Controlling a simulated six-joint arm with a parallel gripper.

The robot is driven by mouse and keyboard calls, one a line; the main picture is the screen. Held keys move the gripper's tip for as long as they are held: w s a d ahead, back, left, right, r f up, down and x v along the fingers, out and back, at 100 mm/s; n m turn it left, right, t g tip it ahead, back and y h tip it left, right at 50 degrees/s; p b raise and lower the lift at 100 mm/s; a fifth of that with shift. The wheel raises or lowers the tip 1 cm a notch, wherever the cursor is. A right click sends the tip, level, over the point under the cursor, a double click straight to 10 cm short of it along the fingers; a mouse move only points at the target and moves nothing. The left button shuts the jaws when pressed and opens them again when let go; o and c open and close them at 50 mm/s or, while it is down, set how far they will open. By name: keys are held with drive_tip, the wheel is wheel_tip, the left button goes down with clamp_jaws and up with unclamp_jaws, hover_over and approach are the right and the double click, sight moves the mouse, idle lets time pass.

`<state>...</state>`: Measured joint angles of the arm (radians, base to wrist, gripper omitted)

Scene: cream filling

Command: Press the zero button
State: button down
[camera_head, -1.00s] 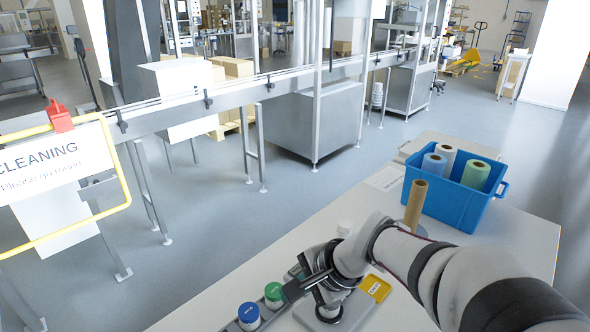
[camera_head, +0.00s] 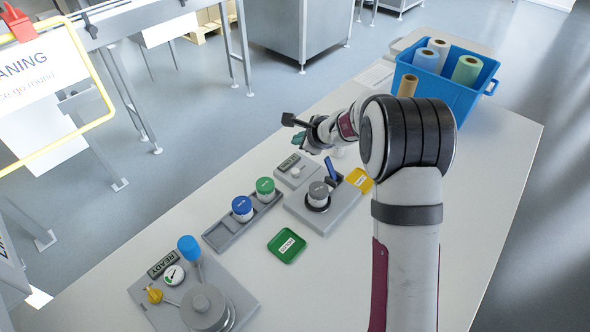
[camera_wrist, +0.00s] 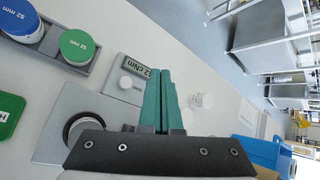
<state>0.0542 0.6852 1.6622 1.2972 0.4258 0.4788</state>
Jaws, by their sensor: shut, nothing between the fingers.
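A small grey meter (camera_head: 297,170) stands on the table behind the clamp fixture, with a display strip and a round white button (camera_head: 295,172). In the wrist view the display (camera_wrist: 136,67) reads about "12 cNm", and the white button (camera_wrist: 125,82) lies left of my fingers. No "zero" label is readable. My gripper (camera_head: 299,140) is above and behind the meter in the head view, its teal fingers pressed together and empty. In the wrist view the fingers (camera_wrist: 160,72) point past the meter's right side, apart from the button.
Blue-lidded (camera_head: 242,207) and green-lidded (camera_head: 265,187) jars sit in a rack. Green (camera_head: 287,246) and yellow (camera_head: 360,180) trays lie nearby. A blue crate (camera_head: 440,88) with rolls stands at the back right. A READY station (camera_head: 190,290) is front left.

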sight(298, 173)
drive_tip(key=shift+f, duration=4.4)
drive_tip(key=shift+f, duration=0.4)
drive_tip(key=shift+f, duration=0.45)
drive_tip(key=shift+r, duration=0.85)
drive_tip(key=shift+r, duration=0.15)
drive_tip(key=shift+r, duration=2.4)
